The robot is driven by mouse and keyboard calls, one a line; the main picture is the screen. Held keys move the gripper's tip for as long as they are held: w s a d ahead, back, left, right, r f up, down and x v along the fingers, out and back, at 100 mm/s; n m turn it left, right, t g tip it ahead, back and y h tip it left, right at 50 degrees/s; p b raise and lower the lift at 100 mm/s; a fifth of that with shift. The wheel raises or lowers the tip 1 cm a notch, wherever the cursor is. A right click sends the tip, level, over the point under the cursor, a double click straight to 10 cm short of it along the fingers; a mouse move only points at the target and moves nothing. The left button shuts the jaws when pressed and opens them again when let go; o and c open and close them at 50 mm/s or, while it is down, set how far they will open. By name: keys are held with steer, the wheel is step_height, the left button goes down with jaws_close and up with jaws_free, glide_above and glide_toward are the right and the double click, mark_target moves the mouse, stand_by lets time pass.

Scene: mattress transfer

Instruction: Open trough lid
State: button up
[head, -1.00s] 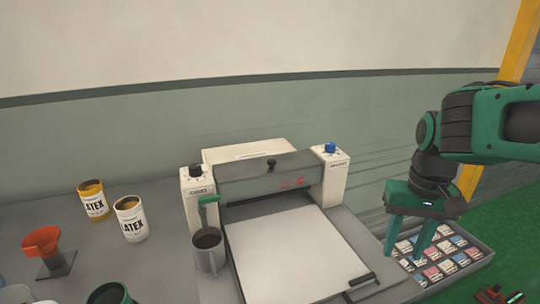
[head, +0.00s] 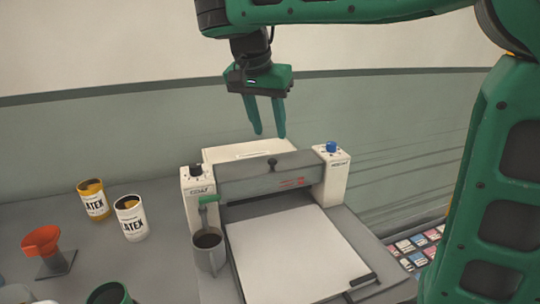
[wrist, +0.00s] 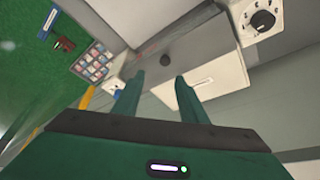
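The trough lid (head: 240,175) is the grey cover across the top of the white machine, with a small black knob (head: 272,162) on it. The lid looks closed. In the wrist view the lid (wrist: 195,45) and its knob (wrist: 165,60) lie beyond my fingertips. My gripper (head: 271,134) is green, points down and hangs above the back of the machine, over the white rear box (head: 225,154). Its two fingers are apart with nothing between them. The fingers do not appear to touch the knob or lid.
A white post with a black dial (head: 197,181) and one with a blue knob (head: 331,160) flank the lid. A tray of small packets (head: 420,240) is at right.

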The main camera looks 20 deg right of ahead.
mark_target(273, 159)
steer(key=x, duration=0.6)
steer(key=a+x, duration=0.1)
steer(key=x, duration=0.3)
steer(key=shift+w+f, duration=0.1)
steer(key=shift+w, duration=0.15)
jaws_close()
steer(key=shift+d, duration=0.1)
